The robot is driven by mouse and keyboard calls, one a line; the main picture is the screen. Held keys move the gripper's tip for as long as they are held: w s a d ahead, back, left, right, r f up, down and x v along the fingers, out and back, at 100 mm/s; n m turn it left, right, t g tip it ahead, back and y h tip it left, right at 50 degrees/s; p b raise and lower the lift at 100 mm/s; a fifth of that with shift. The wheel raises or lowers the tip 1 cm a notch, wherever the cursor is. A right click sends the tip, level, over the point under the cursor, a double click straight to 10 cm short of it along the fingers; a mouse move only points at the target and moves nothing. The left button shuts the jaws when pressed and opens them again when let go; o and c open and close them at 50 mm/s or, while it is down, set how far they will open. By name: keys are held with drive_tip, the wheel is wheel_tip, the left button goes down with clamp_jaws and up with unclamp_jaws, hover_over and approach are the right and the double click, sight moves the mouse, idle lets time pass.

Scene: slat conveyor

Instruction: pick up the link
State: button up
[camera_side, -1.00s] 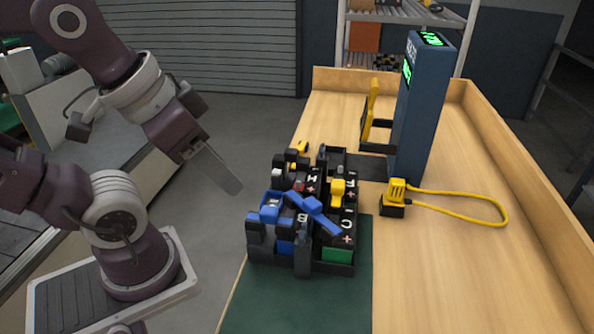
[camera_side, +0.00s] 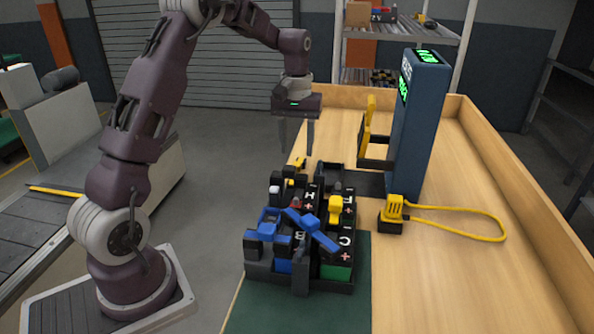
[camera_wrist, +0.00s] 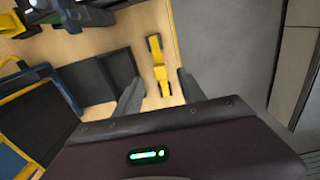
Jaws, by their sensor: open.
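A small yellow link-like piece (camera_wrist: 158,62) lies on the wooden bench, close to its left edge. In the side view it shows small and partly hidden (camera_side: 297,165), behind the black bins. My gripper (camera_side: 296,150) points straight down above that piece, open, with nothing between its fingers. In the wrist view the gripper (camera_wrist: 160,80) has its two fingers on either side of the yellow piece's near end. The fingers look higher than the piece; the exact gap cannot be told.
Lettered black bins (camera_side: 325,270) holding blue, yellow and red parts stand on a green mat (camera_side: 285,313) in front. A blue post (camera_side: 420,120) with a green display and a yellow corded device (camera_side: 395,210) stand right. Bare bench lies farther right.

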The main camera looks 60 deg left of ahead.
sight(297, 164)
wheel_tip(297, 164, down, 6)
drive_tip(key=shift+a+f, duration=0.1)
clamp_jaws()
